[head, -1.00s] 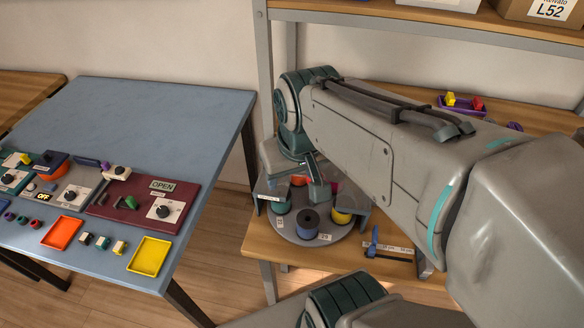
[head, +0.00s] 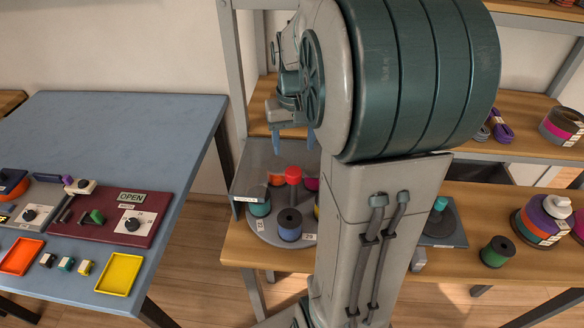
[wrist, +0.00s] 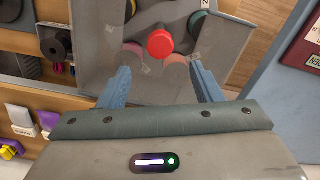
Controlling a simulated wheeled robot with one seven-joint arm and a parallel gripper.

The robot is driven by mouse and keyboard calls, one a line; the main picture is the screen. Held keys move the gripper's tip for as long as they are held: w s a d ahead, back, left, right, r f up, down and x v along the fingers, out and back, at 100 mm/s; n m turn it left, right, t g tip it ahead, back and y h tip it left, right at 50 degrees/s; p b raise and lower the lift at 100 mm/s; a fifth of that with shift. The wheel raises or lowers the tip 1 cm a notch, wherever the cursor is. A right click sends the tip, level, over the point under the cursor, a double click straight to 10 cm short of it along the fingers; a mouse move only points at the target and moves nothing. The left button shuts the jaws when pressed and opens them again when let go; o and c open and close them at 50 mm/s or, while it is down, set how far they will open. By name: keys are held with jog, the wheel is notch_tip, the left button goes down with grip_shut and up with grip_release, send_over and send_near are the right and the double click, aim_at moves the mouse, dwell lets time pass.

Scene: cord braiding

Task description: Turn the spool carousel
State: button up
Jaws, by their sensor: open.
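The spool carousel (head: 262,228) is a grey round plate on the wooden bench, with several coloured spools standing on it. A dark blue spool (head: 290,225) stands at its front and a teal spool (head: 259,201) at its left. A red knob (head: 293,174) rises at its middle; it also shows in the wrist view (wrist: 160,44). A grey cover (head: 262,165) stands around the back of the carousel. My gripper (head: 294,140) is open and empty above the knob, with its blue fingers apart. My arm hides the right part of the carousel.
A blue table (head: 130,130) with a maroon switch panel (head: 112,215) and a yellow tray (head: 119,273) stands to the left. To the right on the bench are a green spool (head: 497,252) and a stack of coloured spools (head: 543,222). Shelf posts rise behind.

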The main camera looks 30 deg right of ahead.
aim_at(293, 171)
notch_tip(293, 171, down, 9)
jog(key=shift+f, duration=0.15)
grip_shut()
